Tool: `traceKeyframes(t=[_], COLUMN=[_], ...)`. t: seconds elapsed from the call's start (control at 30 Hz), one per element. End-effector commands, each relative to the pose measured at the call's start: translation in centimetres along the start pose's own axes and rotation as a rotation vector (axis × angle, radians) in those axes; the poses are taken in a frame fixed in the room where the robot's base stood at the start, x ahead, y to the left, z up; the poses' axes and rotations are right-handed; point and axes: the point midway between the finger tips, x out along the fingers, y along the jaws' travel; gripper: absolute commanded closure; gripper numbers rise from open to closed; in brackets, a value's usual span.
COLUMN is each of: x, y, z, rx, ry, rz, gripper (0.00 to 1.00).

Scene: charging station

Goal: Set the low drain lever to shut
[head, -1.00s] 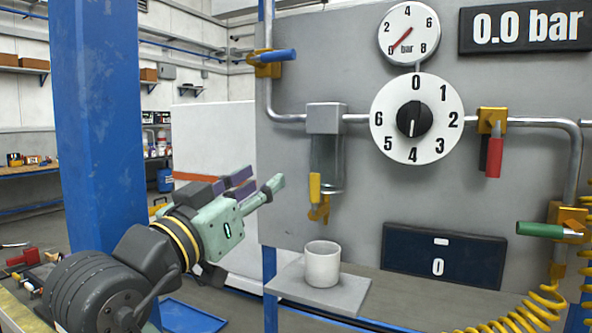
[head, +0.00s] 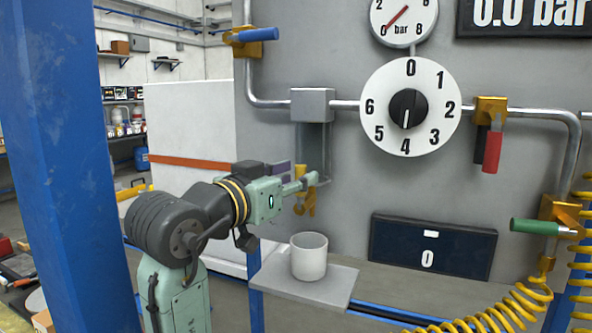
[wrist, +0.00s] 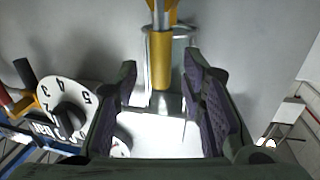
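The low drain lever is a yellow handle (wrist: 161,60) on a brass-yellow drain valve (head: 306,203) under the clear filter bowl (head: 312,145). In the head view the lever is mostly hidden by my gripper (head: 301,177). In the wrist view, which looks upside down, the lever stands in line with the drain pipe, centred between the fingertips of my gripper (wrist: 161,75). The purple-padded fingers are open, with a gap on both sides of the lever. I cannot tell how far the lever reaches between the fingers.
A white cup (head: 309,257) stands on a small shelf (head: 335,290) below the valve. Blue (head: 257,34), red (head: 492,150) and green (head: 535,226) levers and a numbered dial (head: 440,125) are on the panel. A blue post (head: 55,150) stands at the left.

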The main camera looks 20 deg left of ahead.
Motion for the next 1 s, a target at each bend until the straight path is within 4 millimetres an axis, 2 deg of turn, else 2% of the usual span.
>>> traceKeyframes(t=[0.13, 0.4, 1.0], x=[0.96, 1.08, 1.03], y=[-0.01, -0.01, -0.01], z=[0.00, 0.04, 0.01], rx=[0.000, 0.001, 0.001], ry=[0.000, 0.001, 0.001], rz=[0.000, -0.001, -0.001], gripper=[0.63, 0.63, 1.00])
